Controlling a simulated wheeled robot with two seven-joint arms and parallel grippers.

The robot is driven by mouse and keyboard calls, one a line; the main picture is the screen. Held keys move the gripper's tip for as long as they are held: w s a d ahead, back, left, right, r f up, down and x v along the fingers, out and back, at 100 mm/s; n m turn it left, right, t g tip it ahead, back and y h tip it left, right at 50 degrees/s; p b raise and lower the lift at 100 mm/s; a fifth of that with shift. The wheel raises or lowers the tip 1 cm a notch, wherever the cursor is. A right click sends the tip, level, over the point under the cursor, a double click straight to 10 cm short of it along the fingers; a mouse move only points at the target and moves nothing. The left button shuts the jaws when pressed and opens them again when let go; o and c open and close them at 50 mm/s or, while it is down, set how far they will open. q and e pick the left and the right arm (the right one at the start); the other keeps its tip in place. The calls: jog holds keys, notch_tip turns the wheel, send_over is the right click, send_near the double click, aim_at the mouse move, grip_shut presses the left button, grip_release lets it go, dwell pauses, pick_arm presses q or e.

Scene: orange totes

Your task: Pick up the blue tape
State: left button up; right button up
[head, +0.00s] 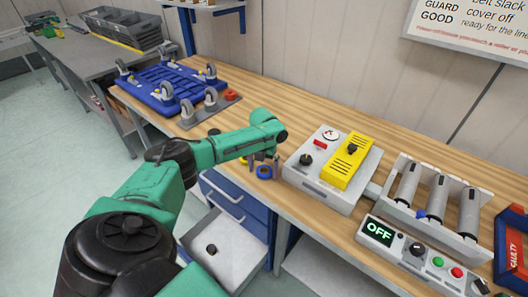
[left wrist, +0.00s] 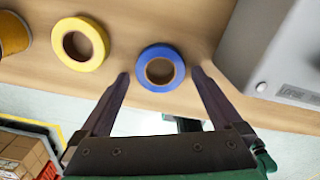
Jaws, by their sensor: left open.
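The blue tape (left wrist: 143,68) is a round roll lying on the wooden bench top. In the left wrist view it sits between the tips of my open left gripper (left wrist: 160,73), with a gap on each side. In the head view the blue tape (head: 264,177) shows small under my left gripper (head: 263,164), near the bench's front edge and partly hidden by the fingers. Whether the fingertips are down at the tape's height is hard to tell. My right gripper is not in view.
A yellow tape roll (left wrist: 60,45) and a brownish roll (left wrist: 12,36) lie to the left in the wrist view. A grey control box (head: 318,180) with a yellow cover stands close on the right. A drawer (head: 235,262) hangs open below. A blue wheeled frame (head: 165,85) lies further left.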

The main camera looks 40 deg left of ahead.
pick_arm(q)
jog(key=c, duration=1.3)
